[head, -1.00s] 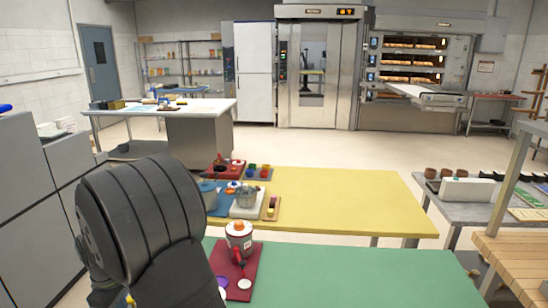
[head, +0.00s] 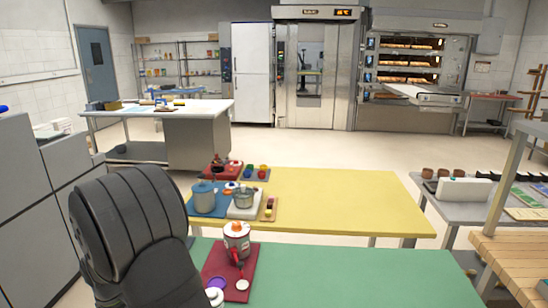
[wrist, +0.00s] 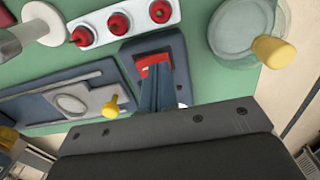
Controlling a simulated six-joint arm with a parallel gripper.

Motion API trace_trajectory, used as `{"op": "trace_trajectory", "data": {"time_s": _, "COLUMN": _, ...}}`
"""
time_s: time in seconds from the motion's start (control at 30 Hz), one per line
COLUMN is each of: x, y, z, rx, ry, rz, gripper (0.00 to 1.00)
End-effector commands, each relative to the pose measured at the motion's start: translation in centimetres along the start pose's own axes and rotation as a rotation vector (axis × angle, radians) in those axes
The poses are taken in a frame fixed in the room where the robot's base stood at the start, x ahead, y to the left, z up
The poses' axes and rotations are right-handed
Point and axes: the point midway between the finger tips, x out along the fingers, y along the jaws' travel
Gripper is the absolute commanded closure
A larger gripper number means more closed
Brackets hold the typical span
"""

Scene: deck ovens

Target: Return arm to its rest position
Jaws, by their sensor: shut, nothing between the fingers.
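My dark arm (head: 130,230) fills the lower left of the head view, and its gripper end is hidden there. In the wrist view my gripper (wrist: 157,82) shows as narrow blue-grey fingers standing close together beyond the dark wrist plate. The fingers are shut with nothing held. A red part shows around their tips, above a dark tray on the green surface; I cannot tell what it is or how far below it lies.
A green table (head: 340,275) and a yellow table (head: 350,200) stand in front of me. A pot with a red-handled piece (head: 237,240) stands on a red mat. The wrist view shows a white strip with red knobs (wrist: 118,22) and a round glass dish (wrist: 240,35).

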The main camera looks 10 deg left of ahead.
Motion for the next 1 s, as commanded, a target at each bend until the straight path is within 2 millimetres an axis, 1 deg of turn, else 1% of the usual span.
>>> {"op": "trace_trajectory", "data": {"time_s": 0.03, "x": 0.4, "y": 0.0, "z": 0.0, "rx": 0.000, "ry": 0.000, "rz": 0.000, "gripper": 1.00}}
{"op": "trace_trajectory", "data": {"time_s": 0.17, "x": 0.9, "y": 0.0, "z": 0.0, "rx": 0.000, "ry": 0.001, "rz": 0.001, "gripper": 1.00}}
{"op": "trace_trajectory", "data": {"time_s": 0.47, "x": 0.7, "y": 0.0, "z": 0.0, "rx": 0.000, "ry": 0.001, "rz": 0.001, "gripper": 1.00}}
{"op": "trace_trajectory", "data": {"time_s": 0.57, "x": 0.3, "y": 0.0, "z": -0.1, "rx": 0.000, "ry": 0.002, "rz": 0.002, "gripper": 1.00}}
{"op": "trace_trajectory", "data": {"time_s": 0.67, "x": -0.7, "y": 0.0, "z": -0.1, "rx": 0.000, "ry": 0.003, "rz": 0.002, "gripper": 1.00}}
{"op": "trace_trajectory", "data": {"time_s": 0.77, "x": -2.3, "y": 0.1, "z": -0.1, "rx": 0.000, "ry": 0.005, "rz": 0.003, "gripper": 1.00}}
{"op": "trace_trajectory", "data": {"time_s": 0.97, "x": -6.3, "y": 0.1, "z": -0.1, "rx": 0.000, "ry": 0.005, "rz": 0.004, "gripper": 1.00}}
{"op": "trace_trajectory", "data": {"time_s": 1.0, "x": -5.7, "y": 0.0, "z": 0.0, "rx": 0.000, "ry": -0.002, "rz": -0.001, "gripper": 1.00}}
